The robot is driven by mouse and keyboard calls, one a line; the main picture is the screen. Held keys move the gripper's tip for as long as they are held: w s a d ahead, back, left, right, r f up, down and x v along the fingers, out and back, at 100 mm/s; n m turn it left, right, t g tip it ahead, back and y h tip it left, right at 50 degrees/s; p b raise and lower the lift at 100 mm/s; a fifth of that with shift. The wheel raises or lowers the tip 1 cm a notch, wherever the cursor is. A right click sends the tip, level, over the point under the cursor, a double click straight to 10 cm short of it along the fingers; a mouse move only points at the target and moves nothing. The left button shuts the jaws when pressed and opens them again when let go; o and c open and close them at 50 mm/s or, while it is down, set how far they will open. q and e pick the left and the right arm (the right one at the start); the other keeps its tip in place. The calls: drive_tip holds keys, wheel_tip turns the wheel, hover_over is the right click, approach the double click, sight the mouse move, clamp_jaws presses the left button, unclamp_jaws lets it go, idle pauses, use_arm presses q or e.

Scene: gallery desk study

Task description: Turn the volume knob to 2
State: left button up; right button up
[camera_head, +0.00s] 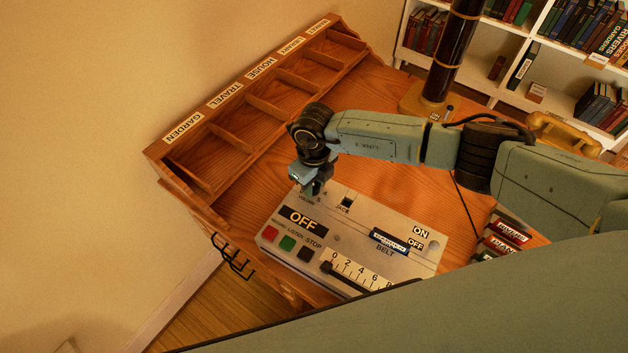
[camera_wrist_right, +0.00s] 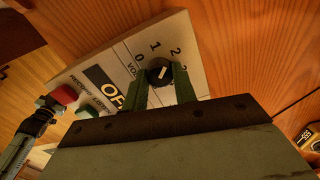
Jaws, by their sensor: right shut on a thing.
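The control panel (camera_head: 340,238) is a pale box on the wooden desk, with a black OFF display (camera_head: 303,219). The volume knob (camera_wrist_right: 159,70) is small, round and dark, with a white pointer mark. In the wrist view the digits 0, 1 and 2 stand around it, and the mark appears to slant to the upper right, roughly towards the 2 side; its exact setting is hard to read. My right gripper (camera_head: 313,186) is over the panel's far left corner, its two fingers (camera_wrist_right: 160,90) shut on the knob from both sides. It hides the knob in the head view. My left gripper is not seen.
Red, green and black buttons (camera_head: 288,243), a belt switch (camera_head: 389,241) and a slider scale (camera_head: 357,271) share the panel. A labelled wooden sorter (camera_head: 240,138) runs along the back left. A dark post (camera_head: 452,52) and yellow telephone (camera_head: 562,132) stand behind my right arm.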

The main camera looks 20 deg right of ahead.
sight(314, 186)
drive_tip(key=shift+m, duration=1.6)
drive_tip(key=shift+p, duration=0.3)
drive_tip(key=o, duration=1)
drive_tip(key=shift+c, duration=0.2)
wheel_tip(314, 186, up, 14)
drive_tip(key=shift+f, duration=0.25)
drive_tip(key=shift+f, duration=0.1)
